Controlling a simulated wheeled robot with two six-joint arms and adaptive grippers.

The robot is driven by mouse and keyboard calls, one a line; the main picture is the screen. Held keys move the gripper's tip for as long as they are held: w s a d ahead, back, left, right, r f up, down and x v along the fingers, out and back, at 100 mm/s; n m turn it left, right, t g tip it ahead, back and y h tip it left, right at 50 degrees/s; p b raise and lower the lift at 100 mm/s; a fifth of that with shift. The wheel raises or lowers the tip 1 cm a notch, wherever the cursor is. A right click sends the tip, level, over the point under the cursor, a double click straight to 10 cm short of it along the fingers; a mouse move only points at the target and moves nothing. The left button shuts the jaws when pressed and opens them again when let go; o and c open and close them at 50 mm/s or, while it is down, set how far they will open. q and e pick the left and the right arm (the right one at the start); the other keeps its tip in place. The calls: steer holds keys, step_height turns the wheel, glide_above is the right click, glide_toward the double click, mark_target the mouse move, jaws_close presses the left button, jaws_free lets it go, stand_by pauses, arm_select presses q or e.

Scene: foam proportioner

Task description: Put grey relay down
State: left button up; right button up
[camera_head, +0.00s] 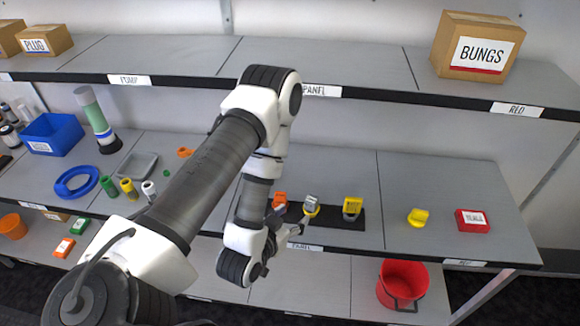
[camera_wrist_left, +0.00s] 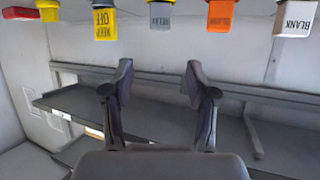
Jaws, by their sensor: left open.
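The grey relay (camera_head: 311,200) is a small grey block with yellow under or around it, on the black panel strip (camera_head: 335,238) on the middle shelf. In the left wrist view the relay (camera_wrist_left: 162,13) appears upside down at the top edge, partly cut off, with its label showing. My left gripper (camera_head: 295,230) is just in front of the strip, near the relay. In the wrist view the left gripper (camera_wrist_left: 159,72) has its fingers wide apart with nothing between them. The relay is apart from the fingers. My right gripper is not in view.
An orange block (camera_head: 280,200) and a yellow block (camera_head: 352,207) flank the relay. The wrist view shows a white block (camera_wrist_left: 296,20) labelled BLANK. Farther right are a yellow piece (camera_head: 418,217) and a red box (camera_head: 473,220). A red bucket (camera_head: 402,284) stands below. The upper shelf edge (camera_head: 380,96) overhangs.

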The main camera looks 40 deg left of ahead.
arm_select(q)
steer(key=s+d+f+g+h, duration=0.1)
steer(key=s+d+f+g, duration=0.2)
steer(key=s+f+g, duration=0.3)
steer(key=s+d+f+m+g+h, duration=0.1)
steer(key=s+d+f+g, duration=0.2)
steer(key=s+f+g, duration=0.4)
steer(key=s+f, duration=0.1)
steer(key=s, duration=0.3)
steer(key=shift+s+d, duration=0.15)
steer(key=shift+d, duration=0.15)
step_height(320, 180, down, 7)
steer(key=b, duration=0.7)
